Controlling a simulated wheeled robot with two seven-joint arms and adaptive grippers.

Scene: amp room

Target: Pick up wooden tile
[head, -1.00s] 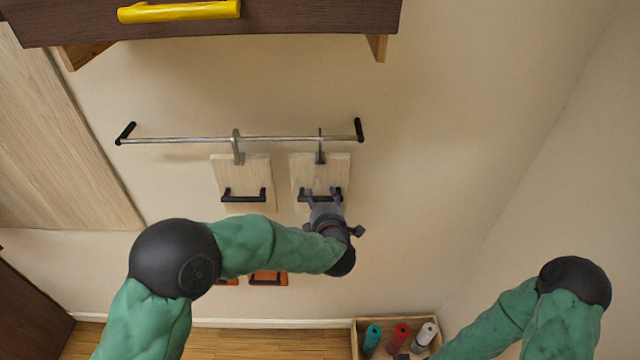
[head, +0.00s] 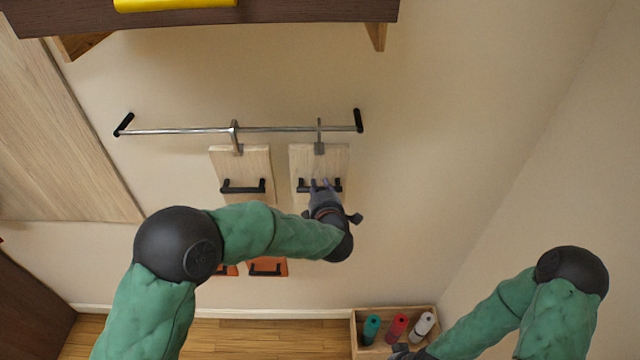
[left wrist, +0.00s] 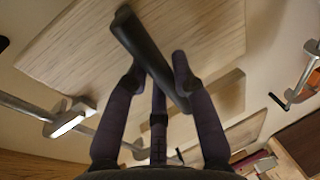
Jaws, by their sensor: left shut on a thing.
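Two pale wooden tiles hang side by side from metal hooks on a wall rod (head: 275,129). The right wooden tile (head: 306,162) has a black bar handle (head: 303,187) on its front. My left gripper (head: 322,184) is shut on that handle. In the left wrist view, the purple fingers (left wrist: 155,70) close around the dark bar (left wrist: 148,48), with the pale tile face (left wrist: 85,45) behind it. The right tile's hook (head: 319,146) still meets the rod. The left wooden tile (head: 241,165) hangs untouched. My right gripper (head: 408,352) is low near the bottom edge; its fingers are unclear.
A dark shelf (head: 270,20) with a yellow object (head: 175,4) juts out above. Orange tiles (head: 268,267) sit lower, partly behind my left arm. A wooden box (head: 365,318) with rolled items stands on the floor. Right of the tiles, the wall is bare.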

